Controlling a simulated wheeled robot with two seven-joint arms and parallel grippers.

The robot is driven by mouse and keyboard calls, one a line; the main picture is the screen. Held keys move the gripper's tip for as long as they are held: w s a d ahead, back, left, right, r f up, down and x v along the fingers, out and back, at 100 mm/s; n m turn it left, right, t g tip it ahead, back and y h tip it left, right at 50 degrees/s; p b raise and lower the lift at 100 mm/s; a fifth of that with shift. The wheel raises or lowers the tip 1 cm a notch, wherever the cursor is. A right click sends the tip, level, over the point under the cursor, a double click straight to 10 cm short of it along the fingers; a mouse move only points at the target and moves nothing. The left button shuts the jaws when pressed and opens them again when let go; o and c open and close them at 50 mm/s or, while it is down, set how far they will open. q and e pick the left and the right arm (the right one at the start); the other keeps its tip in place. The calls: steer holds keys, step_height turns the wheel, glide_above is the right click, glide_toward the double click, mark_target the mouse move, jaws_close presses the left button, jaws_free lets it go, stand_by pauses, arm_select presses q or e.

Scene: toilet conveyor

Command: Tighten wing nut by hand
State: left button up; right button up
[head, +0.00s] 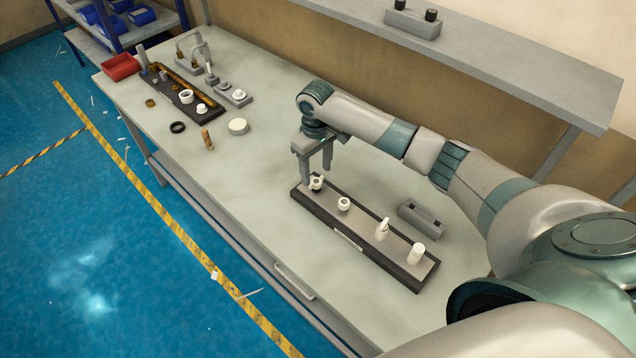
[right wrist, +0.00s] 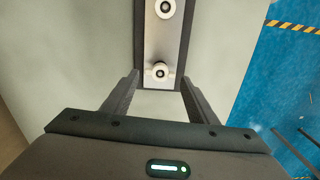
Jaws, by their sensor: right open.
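A long dark-edged board (head: 352,243) lies on the workbench with several white fittings in a row. The fitting at its far left end (head: 316,184) is white with small side projections and looks like the wing nut; it is small and partly close behind a finger. In the right wrist view this white piece (right wrist: 158,71) sits near the board's end, between the two fingertips in the picture. My right gripper (head: 315,172) points down over that end, its fingers apart. It also shows in the right wrist view (right wrist: 159,84), open with nothing gripped. Contact cannot be told. My left gripper is not in view.
A white ring fitting (head: 343,204) and two taller white pieces stand along the board. A grey block (head: 422,217) lies behind it. A second dark fixture (head: 172,92), a red bin (head: 120,67) and loose parts are at the far left. A shelf (head: 480,55) overhangs the back.

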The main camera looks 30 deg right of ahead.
mark_target(316, 181)
steer(key=shift+f, duration=0.2)
steer(key=shift+f, duration=1.6)
steer(key=c, duration=0.8)
steer(key=shift+r+m, duration=0.1)
steer(key=shift+m, duration=0.4)
steer(key=m, duration=0.3)
steer(key=shift+m, duration=0.3)
